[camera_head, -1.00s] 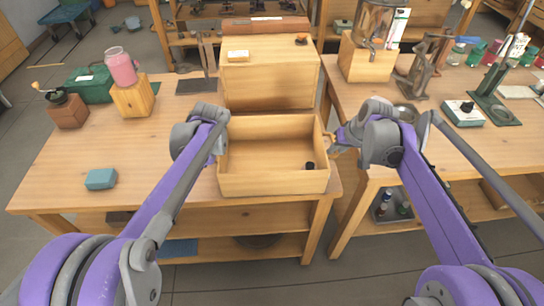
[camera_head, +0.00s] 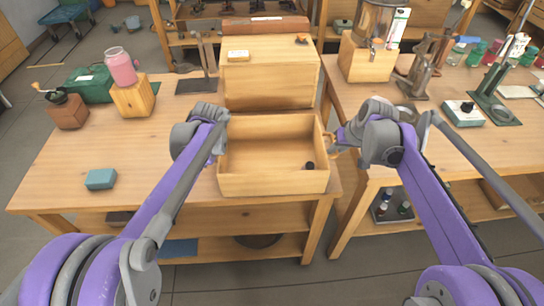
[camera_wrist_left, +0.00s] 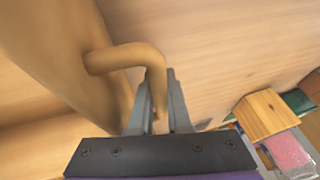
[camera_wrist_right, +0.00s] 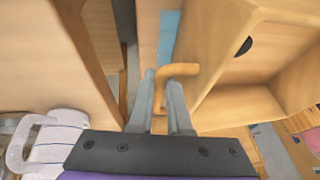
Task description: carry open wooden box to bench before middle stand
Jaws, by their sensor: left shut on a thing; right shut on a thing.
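The open wooden box (camera_head: 273,184) is at the front right of the left bench (camera_head: 62,160), its lid raised at the back. A small black round thing lies inside it at the right. My right gripper (camera_head: 330,141) is at the box's right side; in the right wrist view my right gripper (camera_wrist_right: 160,100) is shut on a bent wooden handle (camera_wrist_right: 180,69). In the left wrist view my left gripper (camera_wrist_left: 158,105) is shut on the box's other bent handle (camera_wrist_left: 130,57). In the head view the left fingertips are hidden behind my wrist.
A teal block (camera_head: 101,179) lies at the bench's front left. A pink jar (camera_head: 121,66) on a wooden block, a brown grinder (camera_head: 67,110) and a green case (camera_head: 91,84) stand further back. The right bench (camera_head: 370,128) holds several stands. A gap separates the benches.

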